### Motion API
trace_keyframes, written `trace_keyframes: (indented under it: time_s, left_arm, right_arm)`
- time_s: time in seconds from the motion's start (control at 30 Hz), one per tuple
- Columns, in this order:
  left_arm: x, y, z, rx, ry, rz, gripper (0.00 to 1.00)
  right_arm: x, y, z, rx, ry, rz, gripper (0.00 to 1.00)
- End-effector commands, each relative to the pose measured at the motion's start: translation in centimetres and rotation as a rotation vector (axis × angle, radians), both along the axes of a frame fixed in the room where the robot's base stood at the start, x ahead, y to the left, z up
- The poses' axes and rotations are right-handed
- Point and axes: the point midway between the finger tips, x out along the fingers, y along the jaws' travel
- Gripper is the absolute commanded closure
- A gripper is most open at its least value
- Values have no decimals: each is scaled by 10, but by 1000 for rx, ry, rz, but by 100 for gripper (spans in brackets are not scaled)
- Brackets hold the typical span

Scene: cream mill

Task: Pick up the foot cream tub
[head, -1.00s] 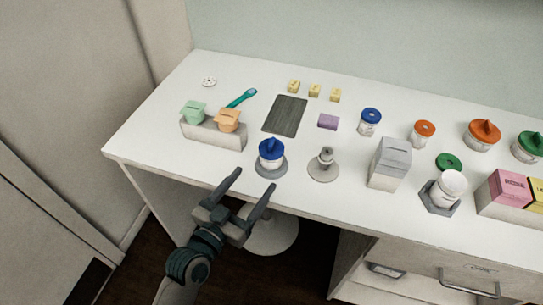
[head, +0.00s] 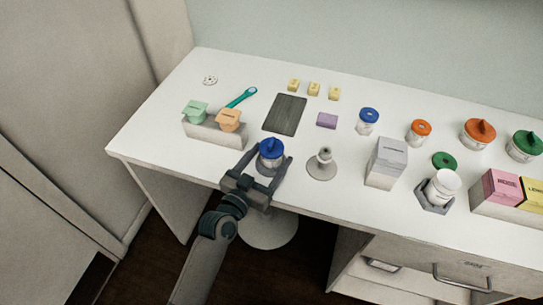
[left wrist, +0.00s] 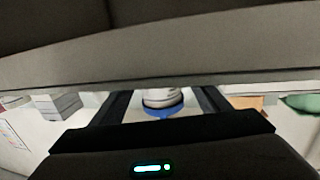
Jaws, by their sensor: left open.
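A white tub with a pointed blue lid (head: 270,148) stands upright on a round grey base near the table's front edge in the head view. Its label is too small to read, so I cannot confirm it is the foot cream. My left gripper (head: 264,166) is open, with one finger on each side of the tub. In the left wrist view the tub (left wrist: 162,98) appears upside down between the two fingers, with a gap on both sides. The gripper hides the front of the base. My right gripper is not in view.
A small grey stand (head: 322,166) and a grey box (head: 386,164) are to the right. Several lidded jars line the right side. A dark mat (head: 285,114) lies behind the tub.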

Motion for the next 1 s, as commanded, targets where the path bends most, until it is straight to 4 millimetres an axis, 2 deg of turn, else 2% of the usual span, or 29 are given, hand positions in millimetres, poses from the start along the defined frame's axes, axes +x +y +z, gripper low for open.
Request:
trace_keyframes:
  time_s: [0.17, 0.37, 0.53, 1.0]
  left_arm:
    - [8, -4, 3, -2, 1, -1, 31]
    - [27, -15, 4, 0, 1, -1, 31]
    - [42, -23, 1, 0, 0, 0, 31]
    - [45, -25, -1, 0, 0, 0, 31]
  right_arm:
    - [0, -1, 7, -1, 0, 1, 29]
    - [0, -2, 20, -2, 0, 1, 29]
    - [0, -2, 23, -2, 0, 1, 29]
    - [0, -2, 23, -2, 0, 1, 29]
